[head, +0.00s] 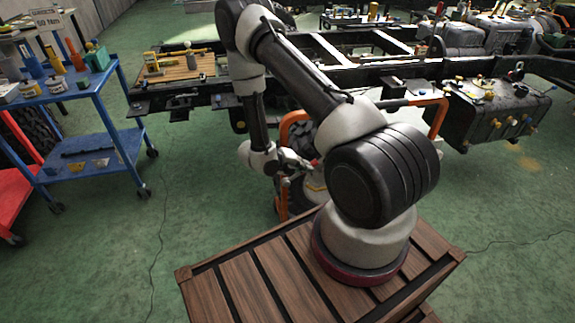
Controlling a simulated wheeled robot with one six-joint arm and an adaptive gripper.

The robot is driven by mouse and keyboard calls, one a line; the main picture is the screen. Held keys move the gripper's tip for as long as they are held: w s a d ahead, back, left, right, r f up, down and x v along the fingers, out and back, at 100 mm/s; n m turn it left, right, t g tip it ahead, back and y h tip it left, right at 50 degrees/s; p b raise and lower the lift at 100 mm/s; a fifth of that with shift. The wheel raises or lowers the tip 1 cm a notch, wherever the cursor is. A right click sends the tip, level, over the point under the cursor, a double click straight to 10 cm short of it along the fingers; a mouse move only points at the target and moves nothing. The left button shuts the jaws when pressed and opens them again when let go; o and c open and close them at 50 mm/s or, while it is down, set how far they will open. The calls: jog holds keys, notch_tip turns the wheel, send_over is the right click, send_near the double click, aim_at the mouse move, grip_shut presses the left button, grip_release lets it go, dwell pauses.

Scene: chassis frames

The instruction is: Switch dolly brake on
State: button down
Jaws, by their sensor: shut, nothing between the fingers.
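An orange-framed dolly (281,140) stands on the green floor beside the black chassis frame, partly hidden behind my arm. Its orange tubing also shows to the right of my arm. My gripper (309,166) is low, close to the dolly's left part, and is shut with nothing in it. I cannot tell whether it touches the dolly. The brake cannot be made out; it is too small or hidden by my arm.
The chassis frame (345,75) runs across the back, with a black tank (492,112) at its right. A blue trolley (82,129) with tools and tins stands at the left, next to a red cart (18,190). The green floor (190,200) between trolley and dolly is clear.

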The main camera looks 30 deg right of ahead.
jog(key=shift+s+d, duration=0.1)
jog(key=shift+s, duration=0.05)
jog(key=a+r, duration=0.8)
jog(key=r, duration=0.3)
jog(key=shift+a+r, duration=0.15)
jog(key=shift+a, duration=0.05)
jog(key=shift+s, duration=0.1)
